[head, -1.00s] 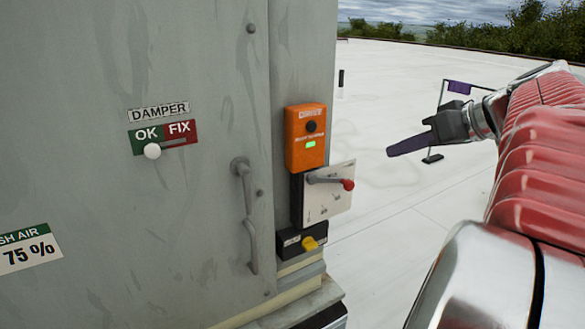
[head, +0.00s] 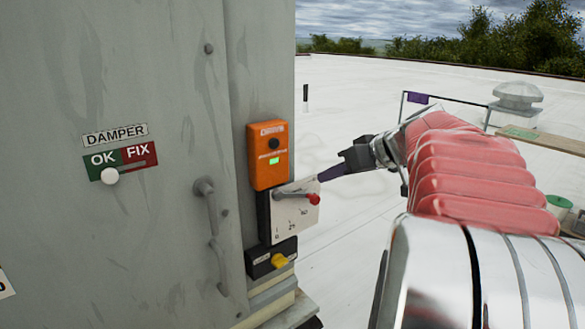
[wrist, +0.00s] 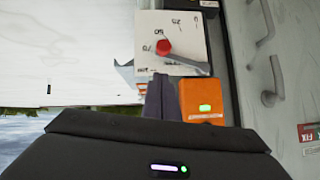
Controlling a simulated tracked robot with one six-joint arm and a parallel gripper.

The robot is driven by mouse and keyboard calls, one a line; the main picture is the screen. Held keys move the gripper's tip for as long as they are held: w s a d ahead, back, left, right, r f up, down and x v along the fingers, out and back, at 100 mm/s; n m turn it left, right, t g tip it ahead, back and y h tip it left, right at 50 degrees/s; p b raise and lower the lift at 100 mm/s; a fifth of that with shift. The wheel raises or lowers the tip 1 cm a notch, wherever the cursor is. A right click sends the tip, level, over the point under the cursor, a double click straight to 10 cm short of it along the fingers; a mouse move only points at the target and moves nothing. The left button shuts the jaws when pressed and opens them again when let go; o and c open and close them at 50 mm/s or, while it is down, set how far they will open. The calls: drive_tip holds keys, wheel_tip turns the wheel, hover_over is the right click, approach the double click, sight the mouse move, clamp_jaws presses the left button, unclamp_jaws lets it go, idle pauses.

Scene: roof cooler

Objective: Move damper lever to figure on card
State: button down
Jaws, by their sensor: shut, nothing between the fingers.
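The damper lever is a grey arm with a red knob (head: 313,199), mounted on a white scale plate (head: 290,222) on the side of the grey cabinet. In the head view it points right. The knob also shows in the wrist view (wrist: 163,47), among small printed figures that I cannot read surely. The card (head: 5,284) is only a sliver at the left edge, its figure cut off. My gripper (head: 322,176) is shut and empty. In the head view its tips appear just above and right of the red knob; a gap shows in the wrist view.
An orange box (head: 268,155) with a green light sits above the plate, and a black box with a yellow knob (head: 279,260) below. A door handle (head: 212,235) sticks out at left. The DAMPER indicator's white knob (head: 110,176) is under OK. Open roof lies at right.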

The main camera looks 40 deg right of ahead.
sight(318, 197)
drive_tip(key=shift+w+a+f, duration=0.15)
drive_tip(key=shift+f, duration=0.85)
drive_tip(key=shift+w+a+f, duration=0.1)
drive_tip(key=shift+a+f, duration=0.05)
drive_tip(key=shift+f, duration=0.8)
drive_tip(key=shift+f+y, duration=0.3)
drive_tip(key=shift+f, duration=0.45)
drive_tip(key=shift+r, duration=0.1)
drive_tip(key=shift+d+r, duration=0.1)
drive_tip(key=shift+r, duration=0.45)
drive_tip(key=w+d+r+v, duration=0.1)
drive_tip(key=v, duration=1.1)
